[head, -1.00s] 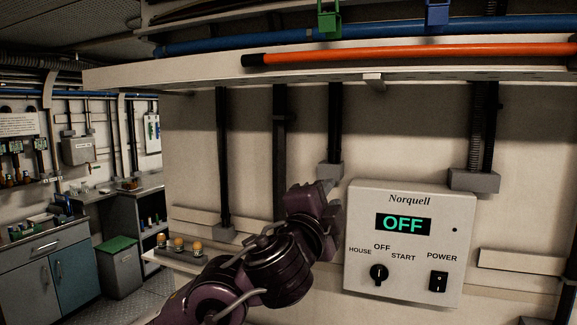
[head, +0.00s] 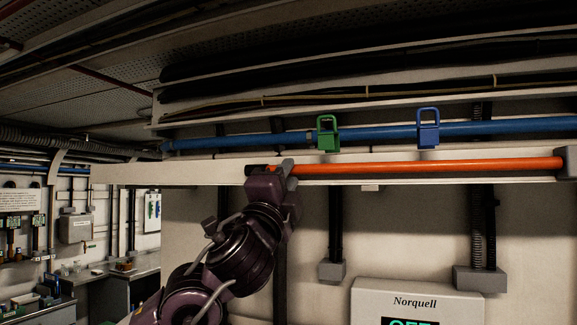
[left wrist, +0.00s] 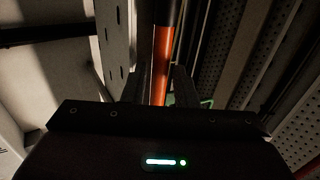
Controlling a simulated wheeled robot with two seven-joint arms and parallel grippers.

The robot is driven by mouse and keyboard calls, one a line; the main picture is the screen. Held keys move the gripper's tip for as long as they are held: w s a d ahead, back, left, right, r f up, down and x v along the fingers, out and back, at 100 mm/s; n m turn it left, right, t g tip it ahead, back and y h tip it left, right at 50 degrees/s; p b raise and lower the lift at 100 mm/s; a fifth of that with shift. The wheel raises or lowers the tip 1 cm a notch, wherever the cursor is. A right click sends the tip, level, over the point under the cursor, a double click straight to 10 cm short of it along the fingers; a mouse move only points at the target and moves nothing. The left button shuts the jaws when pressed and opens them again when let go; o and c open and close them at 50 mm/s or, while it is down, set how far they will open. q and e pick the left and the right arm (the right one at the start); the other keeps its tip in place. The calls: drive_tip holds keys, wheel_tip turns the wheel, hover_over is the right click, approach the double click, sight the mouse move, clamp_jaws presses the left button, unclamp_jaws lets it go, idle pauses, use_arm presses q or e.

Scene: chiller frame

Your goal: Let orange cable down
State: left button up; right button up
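The orange cable (head: 430,167) lies level along the pale tray below the blue pipe, with a black end at its left. My left gripper (head: 285,168) is up at the cable's left part, just right of the black end. In the left wrist view the orange cable (left wrist: 162,62) runs between the two fingers of my left gripper (left wrist: 163,85). The frames do not show clearly whether the fingers press on it. My right gripper is not in view.
A green clip (head: 327,135) and a blue clip (head: 428,132) hang on the blue pipe (head: 375,136) just above. The pale tray edge (head: 140,174) runs along below.

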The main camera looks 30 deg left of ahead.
use_arm(q)
drive_tip(key=shift+w+a+r, duration=0.1)
drive_tip(key=shift+w+r, duration=0.1)
drive_tip(key=shift+w, duration=0.05)
clamp_jaws()
drive_tip(key=shift+f, duration=0.15)
